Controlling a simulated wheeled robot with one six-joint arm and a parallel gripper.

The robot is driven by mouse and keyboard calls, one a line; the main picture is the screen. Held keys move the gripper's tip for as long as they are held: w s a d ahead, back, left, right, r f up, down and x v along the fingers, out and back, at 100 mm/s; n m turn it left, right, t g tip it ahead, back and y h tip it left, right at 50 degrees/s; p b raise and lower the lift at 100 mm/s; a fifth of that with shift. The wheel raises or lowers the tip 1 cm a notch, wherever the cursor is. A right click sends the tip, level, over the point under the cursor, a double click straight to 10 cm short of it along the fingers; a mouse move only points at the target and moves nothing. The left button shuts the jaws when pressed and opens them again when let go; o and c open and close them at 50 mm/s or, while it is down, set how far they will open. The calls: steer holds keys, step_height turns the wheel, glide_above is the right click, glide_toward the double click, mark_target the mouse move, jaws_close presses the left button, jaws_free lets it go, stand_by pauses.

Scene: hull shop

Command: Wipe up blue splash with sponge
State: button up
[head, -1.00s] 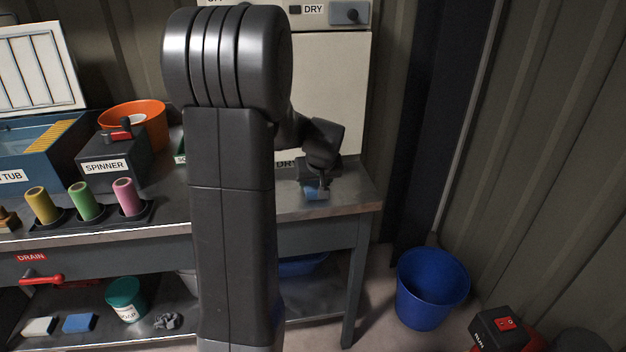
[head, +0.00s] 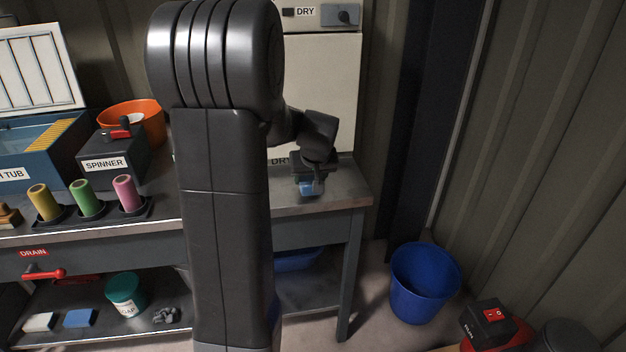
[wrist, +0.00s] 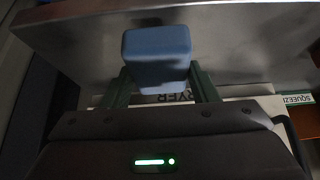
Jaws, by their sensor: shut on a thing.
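My gripper (head: 311,182) is shut on a blue sponge (head: 309,189) over the right end of the workbench (head: 340,187). In the wrist view, the sponge (wrist: 157,57) is a blue block held between the two dark green fingers of my gripper (wrist: 160,85). The grey bench top shows behind it. I cannot tell whether the sponge touches the bench. I see no blue splash; my arm and the sponge hide parts of the bench top.
A spinner box (head: 112,158), an orange bowl (head: 138,120) and several coloured rollers (head: 84,200) stand on the bench's left. A white dryer (head: 325,95) is behind my gripper. A blue bucket (head: 424,283) stands on the floor to the right.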

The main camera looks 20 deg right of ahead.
steer(key=shift+r+p, duration=1.5)
steer(key=shift+r, duration=1.2)
steer(key=shift+f, duration=0.1)
